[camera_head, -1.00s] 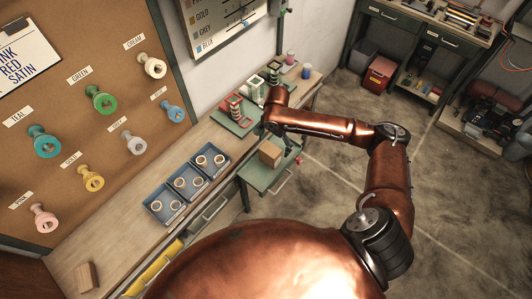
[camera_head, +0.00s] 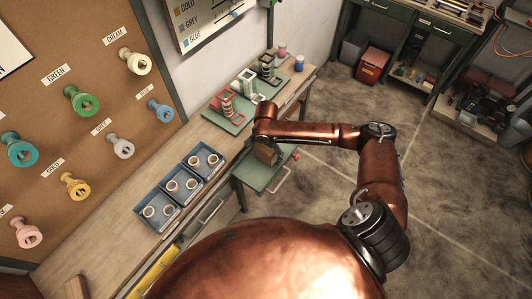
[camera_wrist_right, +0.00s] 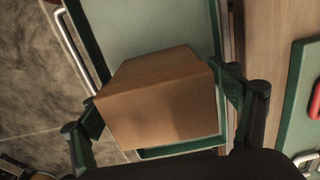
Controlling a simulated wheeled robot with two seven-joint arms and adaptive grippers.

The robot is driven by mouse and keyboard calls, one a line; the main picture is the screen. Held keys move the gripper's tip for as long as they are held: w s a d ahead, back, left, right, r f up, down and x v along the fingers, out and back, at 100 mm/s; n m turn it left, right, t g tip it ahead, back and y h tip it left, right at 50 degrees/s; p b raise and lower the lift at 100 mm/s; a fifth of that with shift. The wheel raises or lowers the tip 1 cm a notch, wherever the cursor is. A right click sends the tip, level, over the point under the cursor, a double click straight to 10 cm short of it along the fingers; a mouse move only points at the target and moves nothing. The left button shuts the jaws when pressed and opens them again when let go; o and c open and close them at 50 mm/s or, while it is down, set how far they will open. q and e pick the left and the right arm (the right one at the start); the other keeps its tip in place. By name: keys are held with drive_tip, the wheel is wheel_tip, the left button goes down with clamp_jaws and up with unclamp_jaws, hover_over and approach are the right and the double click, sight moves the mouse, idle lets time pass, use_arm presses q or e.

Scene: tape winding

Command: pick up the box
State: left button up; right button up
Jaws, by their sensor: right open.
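The brown cardboard box (camera_head: 266,154) rests on the green pull-out shelf (camera_head: 262,178) in front of the bench, partly hidden by my right arm in the head view. In the right wrist view, the box (camera_wrist_right: 160,100) fills the middle. My right gripper (camera_wrist_right: 158,102) is open, with one finger at the box's left side and the other at its right side. I cannot tell whether the fingers touch it. In the head view, the right gripper is mostly hidden behind my arm's end. My left gripper is not in view.
Blue trays (camera_head: 182,184) with rings stand on the wooden bench (camera_head: 120,215). Green fixtures (camera_head: 226,112) stand behind the box. A pegboard (camera_head: 105,105) with coloured spools is on the left. Open floor (camera_head: 330,210) lies right of the shelf.

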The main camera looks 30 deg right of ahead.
drive_tip(key=shift+f, duration=0.25)
drive_tip(key=c, duration=1.3)
drive_tip(key=shift+c, duration=0.3)
drive_tip(key=shift+r, duration=0.15)
